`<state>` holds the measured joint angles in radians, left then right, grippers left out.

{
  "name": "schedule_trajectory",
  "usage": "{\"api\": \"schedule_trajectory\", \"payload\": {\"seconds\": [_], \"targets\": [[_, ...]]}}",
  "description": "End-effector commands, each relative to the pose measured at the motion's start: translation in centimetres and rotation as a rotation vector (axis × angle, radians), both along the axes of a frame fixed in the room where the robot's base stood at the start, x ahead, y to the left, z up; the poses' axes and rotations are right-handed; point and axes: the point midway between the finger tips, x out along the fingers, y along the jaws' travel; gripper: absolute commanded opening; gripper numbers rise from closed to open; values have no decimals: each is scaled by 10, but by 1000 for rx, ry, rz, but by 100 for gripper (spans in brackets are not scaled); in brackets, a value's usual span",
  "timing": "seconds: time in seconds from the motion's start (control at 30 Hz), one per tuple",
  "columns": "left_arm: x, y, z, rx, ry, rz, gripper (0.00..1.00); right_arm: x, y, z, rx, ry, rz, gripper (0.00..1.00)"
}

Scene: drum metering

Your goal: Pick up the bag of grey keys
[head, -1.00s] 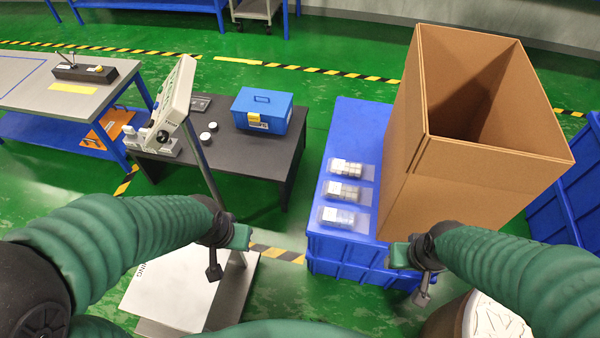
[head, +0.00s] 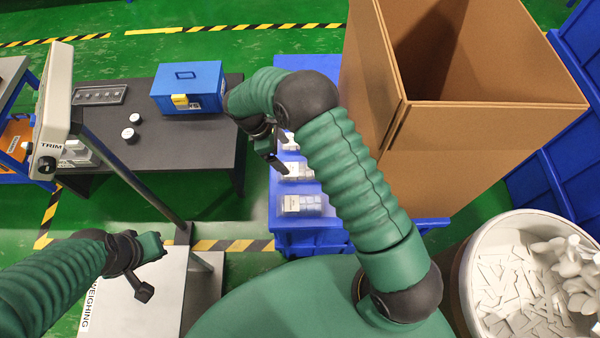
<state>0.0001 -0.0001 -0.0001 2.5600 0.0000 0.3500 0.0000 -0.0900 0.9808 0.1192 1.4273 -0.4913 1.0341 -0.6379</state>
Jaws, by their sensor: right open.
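Three clear bags with pale labels lie in a row on the blue crate (head: 297,243): a far bag (head: 290,142), a middle bag (head: 296,171) and a near bag (head: 303,205). The middle bag's contents look grey, but I cannot tell for sure which holds the grey keys. My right gripper (head: 281,154) is open and empty over the left edge of the row, by the far and middle bags. My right arm hides part of the row's right side. My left gripper (head: 150,268) hangs above the weighing platform, apart from the bags; its jaw opening is unclear.
A tall open cardboard box (head: 440,150) stands behind and right of my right arm. A drum (head: 470,270) of pale pieces is at lower right. A black table (head: 200,150) with a blue toolbox (head: 188,88) and the scale's post (head: 130,180) are at left.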

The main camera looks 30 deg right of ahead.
Motion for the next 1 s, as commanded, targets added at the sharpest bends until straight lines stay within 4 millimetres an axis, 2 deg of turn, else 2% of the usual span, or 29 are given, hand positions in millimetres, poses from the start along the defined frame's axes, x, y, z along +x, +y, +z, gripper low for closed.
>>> {"api": "schedule_trajectory", "payload": {"seconds": [0.03, 0.2, 0.47, 0.67, 0.9, 1.0], "targets": [[0, 0, -4, 0, 0, 0, 0, -4, -5, -15, -1, 5, -2, 89], [0, 0, -10, 0, 0, 0, 0, -10, -20, -53, 0, 1, -3, 89], [0, 0, -13, 0, 0, 0, 0, -14, -31, -76, 0, 1, -4, 89], [0, 0, -21, 0, 0, 0, 0, -21, -47, -108, 1, 1, -4, 89], [0, 0, -20, 0, 0, 0, 0, -21, -50, -113, 0, -1, -3, 89], [0, 0, -20, 0, 0, 0, 0, -21, -50, -113, 0, -1, -3, 77]]}}
